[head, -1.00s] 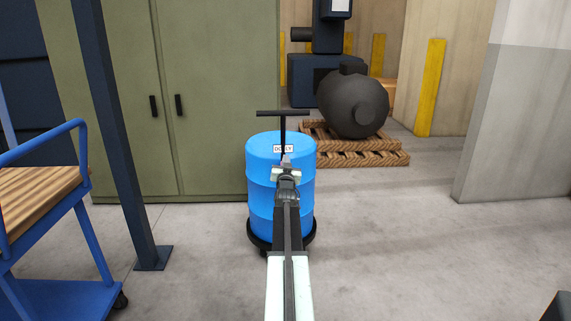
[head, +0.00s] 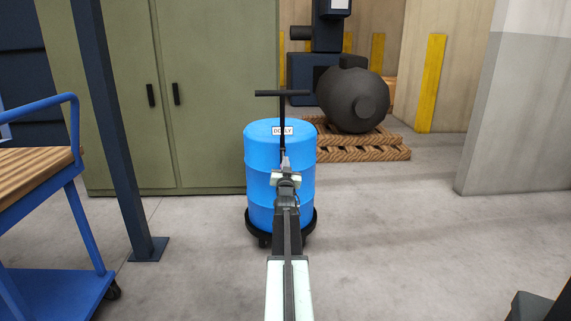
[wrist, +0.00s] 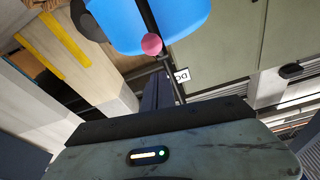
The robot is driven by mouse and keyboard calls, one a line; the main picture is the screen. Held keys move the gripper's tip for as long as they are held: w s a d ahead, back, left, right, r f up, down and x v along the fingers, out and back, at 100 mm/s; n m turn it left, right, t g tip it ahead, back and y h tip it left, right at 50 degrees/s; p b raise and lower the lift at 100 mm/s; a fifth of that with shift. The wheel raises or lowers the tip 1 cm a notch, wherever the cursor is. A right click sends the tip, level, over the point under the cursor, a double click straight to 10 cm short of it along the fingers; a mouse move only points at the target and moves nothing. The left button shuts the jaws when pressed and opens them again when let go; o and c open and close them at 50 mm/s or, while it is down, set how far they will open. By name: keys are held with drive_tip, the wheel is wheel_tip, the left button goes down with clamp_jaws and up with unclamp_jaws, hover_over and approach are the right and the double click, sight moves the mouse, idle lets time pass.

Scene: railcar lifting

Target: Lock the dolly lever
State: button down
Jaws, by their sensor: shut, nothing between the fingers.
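A blue drum (head: 262,160) stands upright on a round black dolly (head: 308,226) straight ahead in the head view. A black T-shaped handle (head: 283,93) rises above the drum, with a white label (head: 283,131) reading DOLLY on its post. My gripper (head: 285,158) is shut and empty at the end of my outstretched arm, in front of the drum. My arm hides part of the drum and dolly. In the wrist view the blue drum (wrist: 120,22) is at the top, with a pink ball knob (wrist: 152,44) beside a black rod. I cannot tell whether the gripper touches anything.
A blue cart (head: 55,285) with a wooden top stands at left, beside a dark post (head: 120,150). Green cabinets (head: 205,95) stand behind. A dark tank (head: 352,100) rests on wooden pallets (head: 375,152) at the back. The floor right of the drum is clear.

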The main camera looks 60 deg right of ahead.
drive_tip(key=f+b, duration=0.3)
drive_tip(key=d+f+b, duration=0.1)
drive_tip(key=shift+w+f, duration=0.15)
drive_tip(key=shift+w, duration=0.25)
drive_tip(key=shift+w+d+b, duration=0.15)
drive_tip(key=shift+b, duration=0.2)
drive_tip(key=r+v, duration=0.2)
drive_tip(key=v, duration=0.6)
drive_tip(key=shift+s+a+f+h+b, duration=0.3)
drive_tip(key=shift+f+b, duration=0.15)
drive_tip(key=shift+f, duration=0.1)
